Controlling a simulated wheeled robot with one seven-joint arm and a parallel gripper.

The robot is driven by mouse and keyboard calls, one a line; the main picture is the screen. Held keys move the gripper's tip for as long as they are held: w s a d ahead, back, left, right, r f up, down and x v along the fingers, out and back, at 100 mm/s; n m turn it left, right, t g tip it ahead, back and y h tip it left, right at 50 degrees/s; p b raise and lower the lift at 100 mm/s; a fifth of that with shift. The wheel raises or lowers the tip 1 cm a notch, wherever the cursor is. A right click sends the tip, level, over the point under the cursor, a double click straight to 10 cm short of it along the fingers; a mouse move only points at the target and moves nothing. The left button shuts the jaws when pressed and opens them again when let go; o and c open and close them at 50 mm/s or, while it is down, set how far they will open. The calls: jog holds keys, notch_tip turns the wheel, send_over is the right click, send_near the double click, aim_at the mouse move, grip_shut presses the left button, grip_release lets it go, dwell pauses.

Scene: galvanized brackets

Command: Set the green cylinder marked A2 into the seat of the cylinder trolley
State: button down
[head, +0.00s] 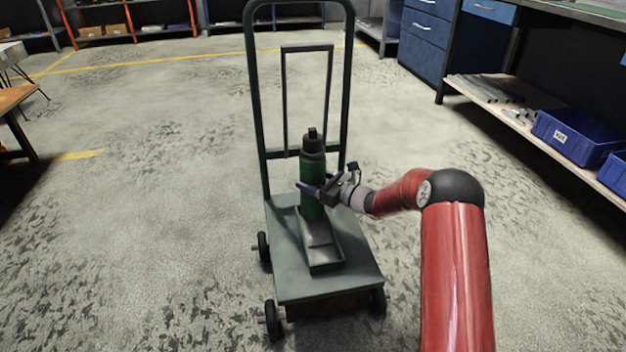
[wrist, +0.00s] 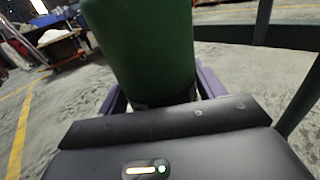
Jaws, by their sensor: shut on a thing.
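The green cylinder (head: 312,172) with a dark cap stands upright over the far part of the seat (head: 325,252), a dark metal tray on the deck of the cylinder trolley (head: 350,268). My gripper (head: 311,190) is shut on the green cylinder, with its fingers around the middle of the body from the right. In the wrist view the green cylinder (wrist: 145,50) fills the space between the purple fingers. The cylinder's base is at or just above the seat; I cannot tell whether it touches. The A2 mark does not show.
The trolley's tall handle frame (head: 256,110) rises behind the cylinder. A shelf with blue bins (head: 565,138) and blue drawers (head: 428,48) stand at the right. A wooden table (head: 12,98) is at the left edge. The concrete floor around the trolley is clear.

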jog(key=shift+f+b, duration=1.3)
jog(key=shift+f, duration=0.3)
jog(key=shift+c, duration=1.6)
grip_release()
jog(key=shift+o, duration=0.8)
jog(key=shift+d+f, duration=0.1)
jog(key=shift+f, duration=0.25)
jog(key=v, duration=0.7)
jog(key=shift+s+d+r+p, duration=0.2)
jog(key=shift+d+r+p, duration=0.1)
jog(key=shift+p, duration=0.1)
